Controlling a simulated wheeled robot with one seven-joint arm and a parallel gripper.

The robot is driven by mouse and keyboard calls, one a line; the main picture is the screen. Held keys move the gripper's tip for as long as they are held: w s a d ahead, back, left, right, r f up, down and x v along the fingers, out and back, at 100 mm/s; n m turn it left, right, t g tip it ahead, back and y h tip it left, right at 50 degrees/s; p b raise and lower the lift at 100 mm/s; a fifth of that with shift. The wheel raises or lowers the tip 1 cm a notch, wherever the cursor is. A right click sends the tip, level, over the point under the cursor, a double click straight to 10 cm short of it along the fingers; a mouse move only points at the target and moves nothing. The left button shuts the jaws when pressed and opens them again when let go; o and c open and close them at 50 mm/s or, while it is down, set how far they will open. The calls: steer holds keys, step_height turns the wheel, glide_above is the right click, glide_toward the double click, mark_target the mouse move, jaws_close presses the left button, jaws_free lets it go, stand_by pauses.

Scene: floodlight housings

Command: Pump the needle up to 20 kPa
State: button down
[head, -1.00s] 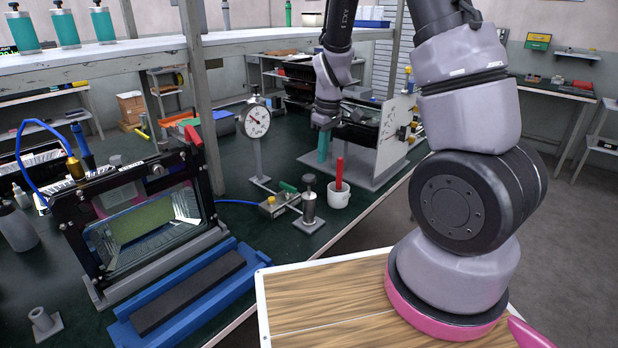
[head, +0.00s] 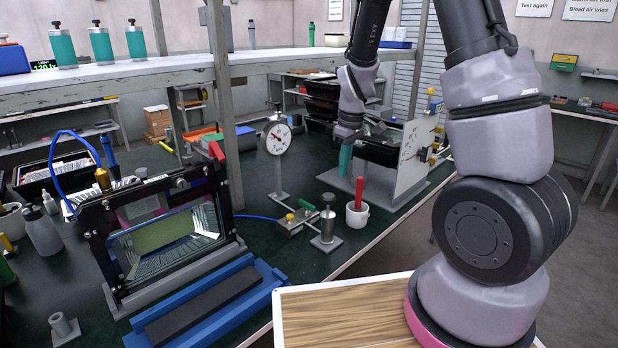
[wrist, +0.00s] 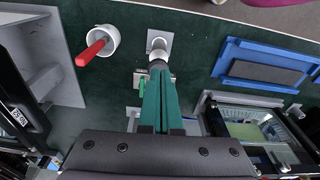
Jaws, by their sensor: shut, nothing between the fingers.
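The round white gauge (head: 277,138) stands on a grey post; its red needle shows, but the scale is too small to read. A metal hand pump (head: 327,222) with a dark round knob stands on a small square plate in front of it. A valve block (head: 297,221) with a green lever sits just left of the pump. My gripper (head: 344,172) is shut and empty, its teal fingers pointing down, above and behind the pump. In the wrist view the shut fingers (wrist: 158,68) reach toward the pump (wrist: 159,43) and partly cover the valve block (wrist: 141,84).
A white cup (head: 358,215) with a red-handled tool stands right of the pump. A windowed black housing (head: 165,238) and a blue tray (head: 252,262) are at left. An upright white panel (head: 414,155) stands right of my gripper. A shelf (head: 130,70) spans above.

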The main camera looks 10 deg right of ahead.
mark_target(330, 196)
steer(key=shift+w+a+f, duration=0.15)
steer(key=shift+w+a, duration=0.4)
steer(key=shift+w, duration=0.15)
steer(key=shift+w+a+f, duration=0.15)
steer(key=shift+w+a, duration=0.35)
steer(key=shift+w, duration=0.15)
steer(key=shift+w+a+f, duration=0.1)
steer(key=shift+w+f, duration=0.05)
steer(key=shift+f, duration=1.65)
steer(key=shift+w+a+f, duration=0.1)
steer(key=shift+f, duration=1.65)
